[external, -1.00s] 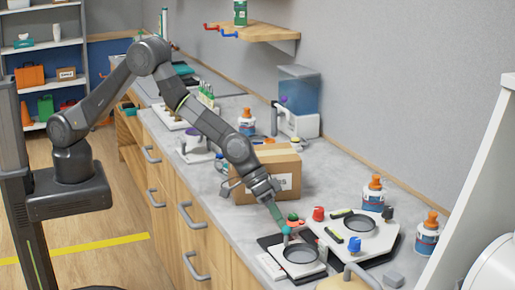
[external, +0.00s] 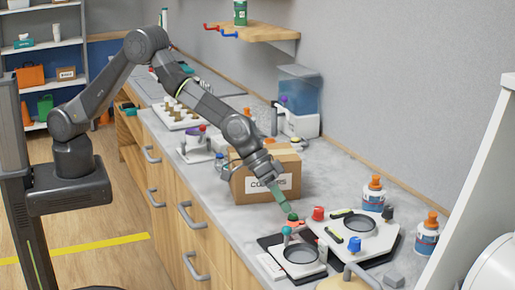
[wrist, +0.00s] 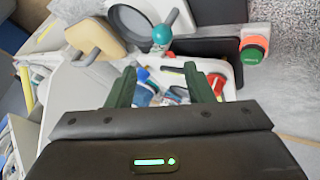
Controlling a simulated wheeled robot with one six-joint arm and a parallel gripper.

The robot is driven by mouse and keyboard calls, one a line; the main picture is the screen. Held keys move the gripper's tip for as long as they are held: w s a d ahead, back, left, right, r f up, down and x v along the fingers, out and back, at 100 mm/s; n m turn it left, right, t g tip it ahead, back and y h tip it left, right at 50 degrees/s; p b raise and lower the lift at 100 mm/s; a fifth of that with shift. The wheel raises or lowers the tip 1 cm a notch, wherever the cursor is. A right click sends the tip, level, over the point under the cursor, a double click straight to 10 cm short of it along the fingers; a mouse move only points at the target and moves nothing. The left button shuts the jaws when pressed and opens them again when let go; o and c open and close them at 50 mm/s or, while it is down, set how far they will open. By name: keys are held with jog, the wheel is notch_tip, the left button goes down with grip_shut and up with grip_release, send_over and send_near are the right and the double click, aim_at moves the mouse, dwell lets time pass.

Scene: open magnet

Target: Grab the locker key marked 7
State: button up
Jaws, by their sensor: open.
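I cannot make out a locker key or a number 7 in either view. Beyond and below the fingers is a white-edged holder (wrist: 230,88) with small blue and red items, partly hidden by the gripper body. The teal ball (wrist: 162,34) and a green-and-orange piece (wrist: 253,52) lie farther on.
A cardboard box (external: 257,184) stands behind the gripper. A white plate with a round dish (external: 301,254) and a larger one (external: 361,225) lie in front and to the right. Glue bottles (external: 427,235) stand along the right. Bare counter (external: 335,172) shows near the wall.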

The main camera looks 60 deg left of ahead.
notch_tip(320, 180, up, 9)
jog(key=a, duration=0.2)
jog(key=w+a+m+y+b, duration=0.1)
jog(key=w+a+b, duration=0.1)
jog(key=a, duration=0.6)
jog(key=w+a+m+y+b, duration=0.1)
jog(key=w+a+m+y, duration=0.1)
jog(key=a, duration=0.6)
jog(key=w+a+m+y+b, duration=0.1)
jog(key=a+m+b, duration=0.1)
jog(key=a, duration=0.7)
jog(key=shift+w+f+g+y+b, duration=0.3)
jog(key=shift+w+g, duration=0.1)
jog(key=s+a+m+g+y+b, duration=0.2)
jog(key=s+a+m+y+b, duration=0.15)
jog(key=a, duration=1.55)
jog(key=p, duration=0.2)
send_over(226, 164)
jog(key=f, duration=1.2)
jog(key=shift+s+d+f, duration=0.15)
jog(key=shift+s+f, duration=0.05)
jog(key=shift+s, duration=0.05)
jog(key=shift+w+f+p, duration=0.15)
jog(key=shift+f+p, duration=0.1)
jog(key=shift+f, duration=1.25)
jog(key=shift+w+f+p, duration=0.1)
jog(key=shift+f+p, duration=0.15)
jog(key=shift+f, duration=1.2)
grip_shut()
